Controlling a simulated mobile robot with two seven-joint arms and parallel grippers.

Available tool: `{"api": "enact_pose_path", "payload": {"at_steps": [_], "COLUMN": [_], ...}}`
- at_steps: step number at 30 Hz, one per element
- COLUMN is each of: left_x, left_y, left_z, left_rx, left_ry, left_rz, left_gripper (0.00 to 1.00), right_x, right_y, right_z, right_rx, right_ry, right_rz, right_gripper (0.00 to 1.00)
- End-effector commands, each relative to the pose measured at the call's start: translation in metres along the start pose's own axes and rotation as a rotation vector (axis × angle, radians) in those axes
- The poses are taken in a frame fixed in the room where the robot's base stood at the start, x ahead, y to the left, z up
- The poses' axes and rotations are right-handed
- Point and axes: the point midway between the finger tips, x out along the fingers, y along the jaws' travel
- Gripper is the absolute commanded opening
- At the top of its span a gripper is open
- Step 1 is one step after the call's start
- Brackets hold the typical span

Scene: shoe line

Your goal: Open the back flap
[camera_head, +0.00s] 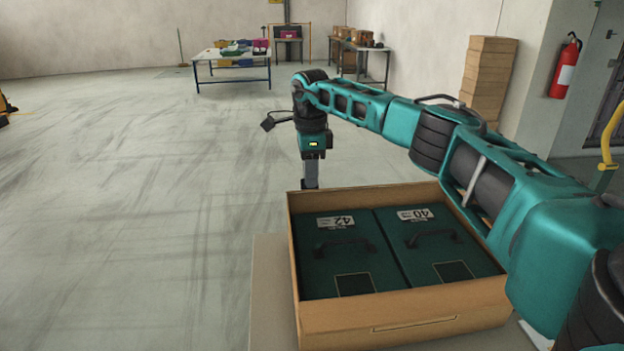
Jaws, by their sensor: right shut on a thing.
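An open cardboard carton (405,306) stands at the lower middle. Two dark green shoe boxes lie side by side in it, the left one (318,267) labelled 42 and the right one (479,242) labelled 40, each with a dark handle. The carton's top is uncovered. My right gripper (310,184) points down at the carton's back left edge. It is shut, apparently on the back flap, which is hidden behind the back wall. My left gripper is not in view.
The carton rests on a pale surface (267,290). A table with coloured items (232,56) and another with brown boxes (361,50) stand far back. Stacked cartons (488,80) and a fire extinguisher (565,68) are at the right.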

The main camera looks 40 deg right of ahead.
Motion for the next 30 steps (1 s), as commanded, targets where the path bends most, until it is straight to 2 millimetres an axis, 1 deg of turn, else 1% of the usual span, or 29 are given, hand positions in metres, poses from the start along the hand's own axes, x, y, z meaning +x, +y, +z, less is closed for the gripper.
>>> {"api": "enact_pose_path", "payload": {"at_steps": [1,6,20,21,24,26,30], "left_x": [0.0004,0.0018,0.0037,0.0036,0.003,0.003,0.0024], "left_y": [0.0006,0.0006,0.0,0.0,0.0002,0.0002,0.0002], "left_z": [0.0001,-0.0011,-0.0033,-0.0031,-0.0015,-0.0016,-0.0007], "left_rx": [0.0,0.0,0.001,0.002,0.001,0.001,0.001], "left_ry": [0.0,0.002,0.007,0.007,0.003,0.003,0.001], "left_rz": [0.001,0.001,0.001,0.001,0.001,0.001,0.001], "left_gripper": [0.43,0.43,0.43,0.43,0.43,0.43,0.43], "right_x": [-0.0001,-0.0024,-0.001,-0.0008,-0.0008,-0.0011,-0.002], "right_y": [-0.007,-0.0113,-0.0125,-0.0124,-0.0125,-0.0125,-0.0127], "right_z": [-0.0009,-0.0018,-0.0033,-0.0034,-0.0034,-0.0033,-0.0031], "right_rx": [0.005,0.006,0.007,0.007,0.007,0.007,0.006], "right_ry": [-0.001,0.002,0.007,0.007,0.007,0.007,0.006], "right_rz": [-0.021,-0.018,-0.014,-0.014,-0.015,-0.015,-0.017], "right_gripper": [0.0,0.0,0.0,0.18,0.27,0.32,0.32]}}
